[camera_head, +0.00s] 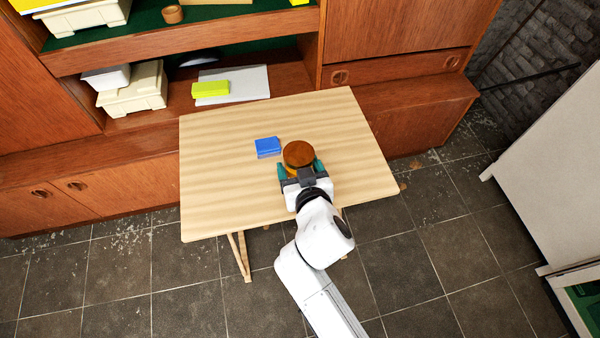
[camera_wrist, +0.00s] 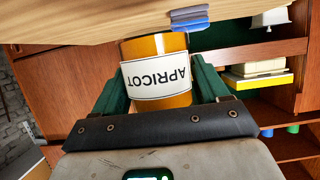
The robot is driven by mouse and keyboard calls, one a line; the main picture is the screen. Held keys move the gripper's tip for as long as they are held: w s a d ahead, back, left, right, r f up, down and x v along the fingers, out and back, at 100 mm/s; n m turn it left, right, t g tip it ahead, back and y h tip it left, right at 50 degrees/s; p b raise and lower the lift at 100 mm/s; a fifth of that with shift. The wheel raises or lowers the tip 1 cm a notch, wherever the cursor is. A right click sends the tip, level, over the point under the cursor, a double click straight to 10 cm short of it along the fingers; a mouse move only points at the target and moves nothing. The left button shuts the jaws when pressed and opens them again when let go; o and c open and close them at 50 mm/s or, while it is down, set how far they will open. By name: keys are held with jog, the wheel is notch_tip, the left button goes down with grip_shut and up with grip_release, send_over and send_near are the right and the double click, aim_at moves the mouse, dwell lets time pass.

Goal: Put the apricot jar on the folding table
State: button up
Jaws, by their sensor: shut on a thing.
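The apricot jar (camera_head: 298,153) is an amber jar with a brown-orange lid. In the wrist view the jar (camera_wrist: 157,72) shows a white label reading APRICOT, upside down in that picture. My gripper (camera_head: 299,169) is shut on the jar, with one green finger on each side in the wrist view (camera_wrist: 160,82). The folding table (camera_head: 225,190) has a pale wooden top, and the jar is over its right half. The jar's base is at or very close to the tabletop; I cannot tell whether it touches.
A blue block (camera_head: 267,147) lies on the table just left of the jar. The table's left side is clear. Behind stands a teak wall unit (camera_head: 130,185) with a yellow-green block (camera_head: 210,89) and pale boxes (camera_head: 135,90). A white panel (camera_head: 550,150) stands at right.

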jog(key=shift+w+d+f, duration=0.1)
jog(key=shift+w+f, duration=0.3)
jog(key=shift+w+f+b, duration=0.1)
jog(key=shift+f+b, duration=0.35)
jog(key=shift+f, duration=1.15)
jog(key=shift+f, duration=0.2)
jog(key=o, duration=1.4)
jog(key=shift+r, duration=0.1)
jog(key=shift+s+r, duration=0.1)
jog(key=shift+s, duration=0.1)
jog(key=v, duration=1.1)
jog(key=shift+s+d, duration=0.25)
jog(key=shift+s, duration=0.05)
